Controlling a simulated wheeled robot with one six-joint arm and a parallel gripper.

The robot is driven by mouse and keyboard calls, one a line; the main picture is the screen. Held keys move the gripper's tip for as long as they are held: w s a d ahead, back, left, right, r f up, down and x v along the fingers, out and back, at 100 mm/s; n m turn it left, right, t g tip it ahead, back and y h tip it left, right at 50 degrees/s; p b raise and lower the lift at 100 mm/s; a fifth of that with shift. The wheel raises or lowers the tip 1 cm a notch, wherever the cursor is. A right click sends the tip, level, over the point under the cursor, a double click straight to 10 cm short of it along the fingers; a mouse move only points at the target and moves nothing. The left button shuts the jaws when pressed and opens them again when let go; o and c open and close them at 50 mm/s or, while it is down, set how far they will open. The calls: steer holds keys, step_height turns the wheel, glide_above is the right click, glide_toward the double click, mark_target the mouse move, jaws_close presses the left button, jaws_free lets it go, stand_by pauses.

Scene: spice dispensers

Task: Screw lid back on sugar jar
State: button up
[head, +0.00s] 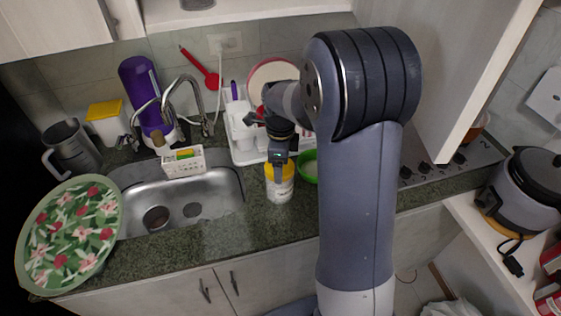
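A white jar with a yellow top (280,190) stands upright on the counter, just right of the sink. It looks like the sugar jar, but its label is too small to read. My gripper (279,163) points down right above the yellow top, at or very near it. The fingers are small and dark here, so I cannot tell whether they touch the lid or how far apart they are. I also cannot tell how the lid sits on the jar.
A green bowl (309,168) is close to the jar's right. A white dish rack (243,135) stands behind it. The sink (215,190) with its faucet (196,90) lies left, beside a floral tray (68,232). A stove (470,155) is at right. Counter in front is clear.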

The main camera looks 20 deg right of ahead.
steer(key=shift+m, duration=0.4)
steer(key=o, duration=1.2)
steer(key=shift+c, duration=0.2)
steer(key=shift+r, duration=0.1)
step_height(320, 180, up, 11)
steer(key=b, duration=0.1)
steer(key=shift+f, duration=0.2)
